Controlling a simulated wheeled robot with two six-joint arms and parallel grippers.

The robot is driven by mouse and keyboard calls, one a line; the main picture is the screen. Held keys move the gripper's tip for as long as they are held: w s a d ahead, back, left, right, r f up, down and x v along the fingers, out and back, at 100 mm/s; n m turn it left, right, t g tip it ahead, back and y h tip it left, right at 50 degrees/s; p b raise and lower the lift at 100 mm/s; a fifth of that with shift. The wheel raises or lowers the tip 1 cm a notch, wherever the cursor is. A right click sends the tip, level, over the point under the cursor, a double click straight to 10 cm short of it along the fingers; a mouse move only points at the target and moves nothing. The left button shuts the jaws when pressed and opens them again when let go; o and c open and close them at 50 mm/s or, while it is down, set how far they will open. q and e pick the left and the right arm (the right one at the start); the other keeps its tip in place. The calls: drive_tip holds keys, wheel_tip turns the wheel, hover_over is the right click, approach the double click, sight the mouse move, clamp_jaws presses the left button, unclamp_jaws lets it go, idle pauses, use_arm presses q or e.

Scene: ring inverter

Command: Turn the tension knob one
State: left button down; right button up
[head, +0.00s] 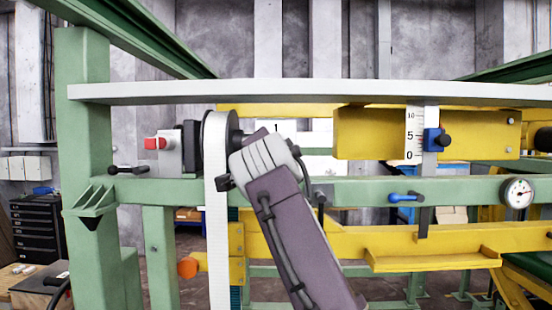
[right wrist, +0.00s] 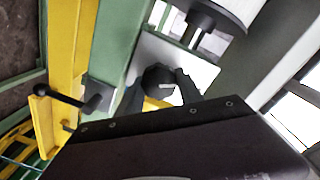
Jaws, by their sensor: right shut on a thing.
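The tension knob (right wrist: 157,76) is a dark, round knob with a pale line on its face, on a light plate in the right wrist view. The two dark fingers of my right gripper (right wrist: 160,90) are on either side of it, shut on it. In the head view my right wrist and arm cover the knob and the fingertips. A white plate marked 1 (head: 277,127) shows just behind my wrist. My left gripper is not in view.
A white belt (head: 217,180) runs down left of my arm. A black-knobbed lever (right wrist: 75,100) stands left of the fingers in the wrist view.

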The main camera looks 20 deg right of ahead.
drive_tip(key=shift+m, duration=0.6)
drive_tip(key=shift+f, duration=0.1)
drive_tip(key=o, duration=1.3)
drive_tip(key=shift+w, duration=0.15)
drive_tip(key=shift+o, duration=0.2)
drive_tip(key=shift+s+a, duration=0.15)
drive_tip(key=shift+s, duration=0.2)
drive_tip(key=b+v, duration=0.2)
drive_tip(key=v, duration=0.6)
drive_tip(key=shift+s, duration=0.2)
